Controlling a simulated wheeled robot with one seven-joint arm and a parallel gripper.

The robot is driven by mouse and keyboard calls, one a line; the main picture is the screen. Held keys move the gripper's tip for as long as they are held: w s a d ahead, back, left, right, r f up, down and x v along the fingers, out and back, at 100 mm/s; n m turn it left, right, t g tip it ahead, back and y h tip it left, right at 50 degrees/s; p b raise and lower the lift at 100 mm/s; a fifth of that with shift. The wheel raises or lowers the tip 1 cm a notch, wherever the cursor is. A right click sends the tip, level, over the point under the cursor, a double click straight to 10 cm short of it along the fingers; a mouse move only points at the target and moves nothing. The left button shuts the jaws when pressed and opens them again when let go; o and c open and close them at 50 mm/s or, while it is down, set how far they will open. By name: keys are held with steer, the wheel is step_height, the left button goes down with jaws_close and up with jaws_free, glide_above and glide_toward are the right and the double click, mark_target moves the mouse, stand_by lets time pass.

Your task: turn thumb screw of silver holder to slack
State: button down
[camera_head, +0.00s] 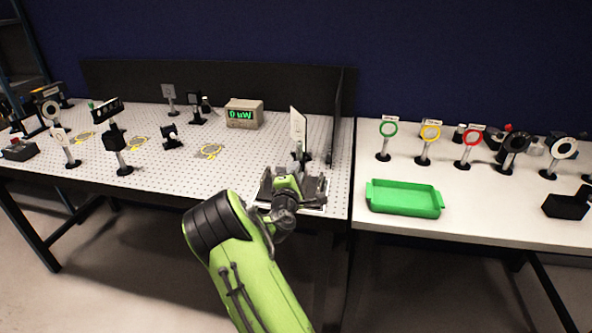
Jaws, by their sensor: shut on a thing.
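My green arm reaches from the bottom to the right front of the perforated table. My gripper (289,187) is at a post holder (301,155) that carries an upright white plate (297,124). The gripper is shut at the holder's lower part, where the thumb screw would be. The fingertips and the thumb screw are hidden behind the wrist and too small to make out. I cannot tell from this view how far the screw is turned, nor clearly see the holder's silver colour.
A meter (244,114) reading about 0 uW and several post-mounted parts stand on the perforated table (190,180). A dark panel (341,115) stands close right of my gripper. The white table (470,215) holds a green tray (404,198) and several ringed posts.

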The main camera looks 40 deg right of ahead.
steer(key=shift+n, duration=0.3)
steer(key=c, duration=0.9)
jaws_free()
steer(key=shift+a, duration=0.1)
steer(key=b+v, duration=0.3)
steer(key=v, duration=1.2)
steer(key=shift+s+a, duration=0.2)
